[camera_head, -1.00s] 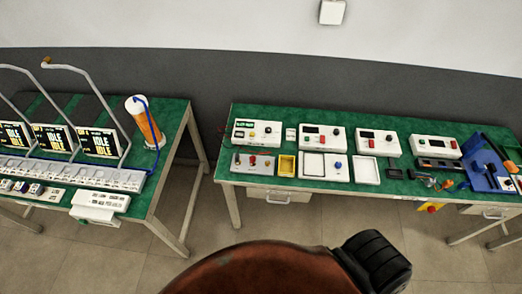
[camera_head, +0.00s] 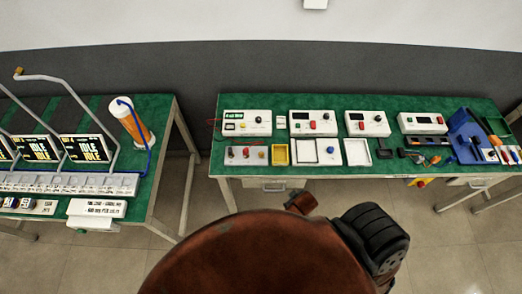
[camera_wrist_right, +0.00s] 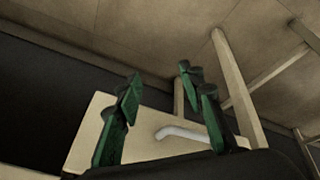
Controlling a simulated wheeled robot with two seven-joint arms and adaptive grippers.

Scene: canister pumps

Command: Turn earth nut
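A pale terminal box (camera_head: 246,155) with a row of small coloured knobs sits at the front left of the right-hand green bench (camera_head: 375,179) in the head view. The knobs are too small for me to tell which is the earth nut. In the right wrist view my right gripper (camera_wrist_right: 162,105) is open, with green-padded fingers spread and nothing between their tips. Beyond them is a pale drawer front (camera_wrist_right: 95,140) with a grey bar handle (camera_wrist_right: 182,132). The terminal box is not in the wrist view. My left gripper is not in view.
Several instrument boxes (camera_head: 313,123) stand along the right bench's back, with a yellow tray (camera_head: 280,154) and white trays (camera_head: 357,152) in front. A blue rack (camera_head: 466,135) stands at right. The left bench holds IDLE screens (camera_head: 83,148) and an orange cylinder (camera_head: 130,120). A floor gap separates the benches.

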